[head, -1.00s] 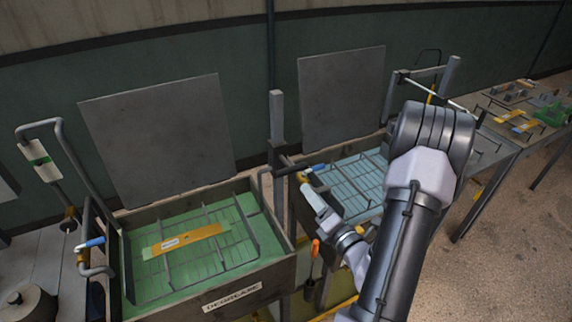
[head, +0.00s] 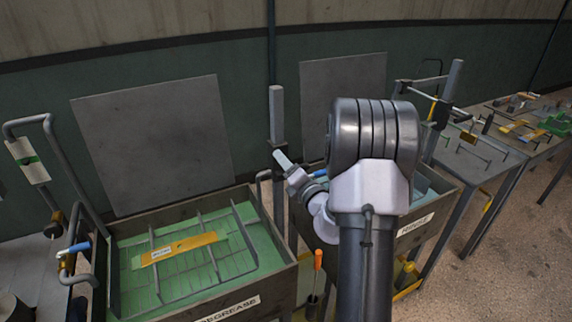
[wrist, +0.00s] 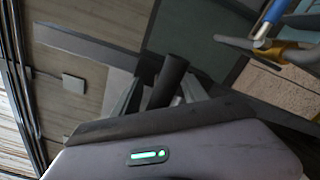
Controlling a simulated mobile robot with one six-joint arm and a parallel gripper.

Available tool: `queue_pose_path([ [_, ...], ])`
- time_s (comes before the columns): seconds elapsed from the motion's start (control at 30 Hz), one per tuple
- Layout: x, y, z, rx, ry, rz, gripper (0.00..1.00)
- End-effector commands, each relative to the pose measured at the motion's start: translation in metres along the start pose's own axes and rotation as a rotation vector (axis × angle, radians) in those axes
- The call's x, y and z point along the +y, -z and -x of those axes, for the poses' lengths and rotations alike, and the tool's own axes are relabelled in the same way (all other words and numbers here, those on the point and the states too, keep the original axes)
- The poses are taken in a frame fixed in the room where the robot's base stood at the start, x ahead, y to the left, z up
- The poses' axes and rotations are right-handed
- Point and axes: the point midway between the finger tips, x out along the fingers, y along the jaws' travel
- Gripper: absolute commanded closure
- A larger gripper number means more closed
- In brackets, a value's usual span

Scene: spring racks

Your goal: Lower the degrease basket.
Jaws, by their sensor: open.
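The degrease tank (head: 228,312) stands at the lower left in the head view, with green liquid inside. Its wire basket (head: 205,228) sits in the tank at about liquid level, its upper wires showing above it. A yellow labelled strip (head: 178,248) lies in the basket. A blue-handled crank (head: 74,249) is at the tank's left side. My gripper (head: 282,158) is in front of the grey post between the tanks, apart from the basket. In the wrist view it is open (wrist: 160,95), with a dark cylindrical shape between the fingers; whether it touches this is unclear.
The rinse tank (head: 415,226) stands right of the degrease tank, partly hidden by my arm. Its blue handle (head: 318,173) shows beside my wrist. A grey upright post (head: 277,125) rises between the tanks. Benches with small parts (head: 530,125) extend right.

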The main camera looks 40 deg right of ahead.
Motion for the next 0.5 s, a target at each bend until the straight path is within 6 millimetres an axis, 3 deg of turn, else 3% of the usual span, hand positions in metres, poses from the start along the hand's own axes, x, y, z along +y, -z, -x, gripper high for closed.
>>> queue_pose_path([
  [0.27,0.0003,-0.0001,-0.0028,0.000,-0.001,0.000,0.49],
  [0.5,0.0002,-0.0001,-0.0025,0.000,-0.001,0.001,0.92],
])
